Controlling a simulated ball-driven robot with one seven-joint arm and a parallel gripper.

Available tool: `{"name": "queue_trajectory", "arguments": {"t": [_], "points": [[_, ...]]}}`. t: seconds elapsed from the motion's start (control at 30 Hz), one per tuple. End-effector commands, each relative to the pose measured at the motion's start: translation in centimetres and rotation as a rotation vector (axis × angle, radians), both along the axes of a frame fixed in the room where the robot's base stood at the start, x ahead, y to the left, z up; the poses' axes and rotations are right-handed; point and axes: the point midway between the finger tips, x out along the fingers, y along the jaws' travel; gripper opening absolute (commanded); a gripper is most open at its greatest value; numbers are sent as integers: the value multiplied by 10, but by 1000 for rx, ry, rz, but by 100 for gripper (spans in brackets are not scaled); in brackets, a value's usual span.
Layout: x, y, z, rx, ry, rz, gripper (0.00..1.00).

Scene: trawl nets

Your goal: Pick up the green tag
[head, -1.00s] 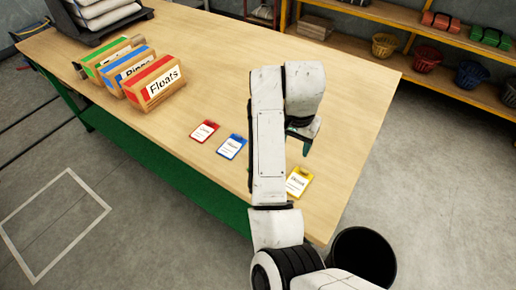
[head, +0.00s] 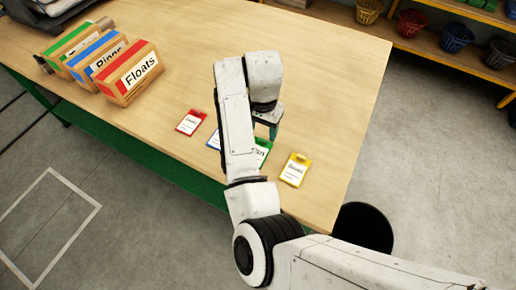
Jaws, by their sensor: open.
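The green tag (head: 263,152) lies flat on the wooden table (head: 330,120), partly hidden by my arm. A yellow tag (head: 295,169) lies to its right. A blue tag (head: 213,140) lies to its left, mostly hidden behind my arm. A red tag (head: 190,122) lies further left. My gripper (head: 267,130) points down just beyond the green tag in the picture. It is open, with its fingers partly seen and nothing visible in them. I cannot tell its exact height above the table.
Boxes stand at the left, among them the red-topped Floats box (head: 131,74), with a dark tray (head: 45,12) behind them. A black bin (head: 364,228) stands on the floor by the table's right corner. Shelves with baskets (head: 411,23) are at the back right. The table's right side is clear.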

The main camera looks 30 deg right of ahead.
Motion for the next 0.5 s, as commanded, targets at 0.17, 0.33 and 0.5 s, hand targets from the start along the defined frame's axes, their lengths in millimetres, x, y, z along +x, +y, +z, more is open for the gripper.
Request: {"name": "queue_trajectory", "arguments": {"t": [0.17,0.33,0.5], "points": [[-3,-1,-26,0,4,1,60],[-2,-1,-36,0,0,1,60],[-2,-1,-37,0,0,1,60]]}}
